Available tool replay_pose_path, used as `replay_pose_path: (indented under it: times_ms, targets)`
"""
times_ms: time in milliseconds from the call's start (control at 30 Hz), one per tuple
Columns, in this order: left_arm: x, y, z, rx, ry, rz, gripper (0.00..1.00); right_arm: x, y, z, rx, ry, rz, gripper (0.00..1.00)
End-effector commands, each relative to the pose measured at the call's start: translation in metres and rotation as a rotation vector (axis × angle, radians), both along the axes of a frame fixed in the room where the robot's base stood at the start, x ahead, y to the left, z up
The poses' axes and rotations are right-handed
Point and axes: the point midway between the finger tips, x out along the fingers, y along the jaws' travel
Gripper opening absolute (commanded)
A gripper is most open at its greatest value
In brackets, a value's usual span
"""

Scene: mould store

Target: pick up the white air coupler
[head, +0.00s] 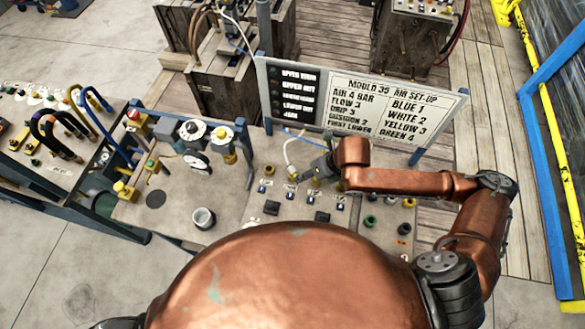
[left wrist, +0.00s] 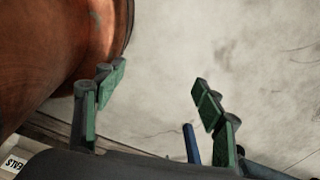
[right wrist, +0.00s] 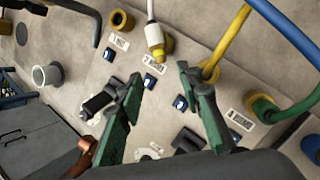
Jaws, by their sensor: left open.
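The white air coupler (right wrist: 153,36) has a white body and a yellow tip, and hangs on a white hose. In the right wrist view it is at the top centre, beyond my fingertips and apart from them. In the head view the coupler (head: 292,170) is just left of my right gripper (head: 318,172), above the bench panel. My right gripper (right wrist: 160,82) is open, with nothing between its fingers. My left gripper (left wrist: 158,95) is open and empty over bare pale floor; it is not seen in the head view.
A white cup (head: 204,218) stands left on the bench. The set-up board (head: 365,105) rises behind. Small blue pieces dot the panel.

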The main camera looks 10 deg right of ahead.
Motion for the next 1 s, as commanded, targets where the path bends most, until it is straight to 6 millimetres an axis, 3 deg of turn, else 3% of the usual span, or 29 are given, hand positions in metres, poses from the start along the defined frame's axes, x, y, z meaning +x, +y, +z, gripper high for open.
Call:
replay_pose_path:
  times_ms: [133,333,633,1000]
  targets:
    - [0.001,0.000,0.002,0.000,-0.001,0.000,0.63,0.007,0.008,-0.016,0.003,0.004,-0.001,0.33]
    - [0.019,-0.001,0.004,-0.002,-0.024,-0.005,0.63,0.016,0.017,-0.040,0.001,0.003,0.000,0.33]
    - [0.023,-0.001,0.004,-0.001,-0.029,-0.005,0.63,0.018,0.018,-0.045,0.000,0.000,0.002,0.33]
    - [0.014,-0.001,0.003,-0.001,-0.018,-0.003,0.63,0.018,0.018,-0.044,0.000,0.001,0.002,0.08]
